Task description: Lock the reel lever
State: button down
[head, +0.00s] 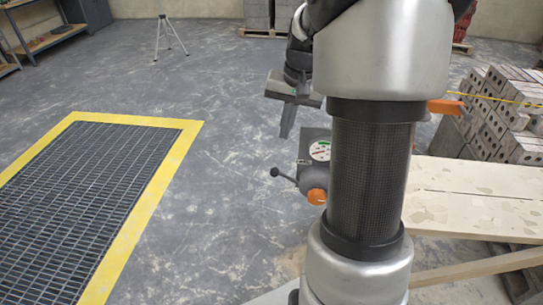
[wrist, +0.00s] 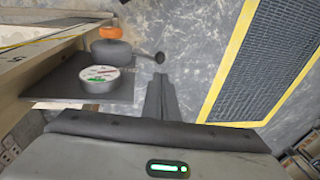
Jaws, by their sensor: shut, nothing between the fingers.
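The reel (head: 312,176) is a dark grey drum with an orange knob (head: 317,196), partly hidden behind my arm in the head view. Its lever (head: 283,177) is a thin dark rod with a black ball end, pointing left. In the wrist view the reel (wrist: 112,53) sits at upper left and the lever's ball (wrist: 159,57) is just above my fingertips in the picture. My gripper (head: 287,130) is shut and empty, above the lever in the head view. The fingers also show in the wrist view (wrist: 160,90); no contact with the lever is visible.
A round labelled tin (wrist: 99,78) sits on a dark plate (wrist: 65,82) beside the reel. Pale boards (head: 470,195) and stacked blocks (head: 505,120) stand at right, with a yellow line across the blocks. A yellow-framed grate (head: 85,195) lies at left; the floor between is clear.

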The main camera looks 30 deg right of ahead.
aim_at(274, 170)
jog(key=f+b, duration=0.1)
jog(key=f, duration=0.3)
jog(key=w+f, duration=0.1)
jog(key=f, duration=0.4)
jog(key=w+a+f+b, duration=0.1)
jog(key=f, duration=0.3)
jog(key=shift+w+f+b, duration=0.15)
jog(key=shift+f+b, duration=0.2)
jog(key=shift+f, duration=0.05)
jog(key=shift+w+a, duration=0.1)
jog(key=shift+a, duration=0.05)
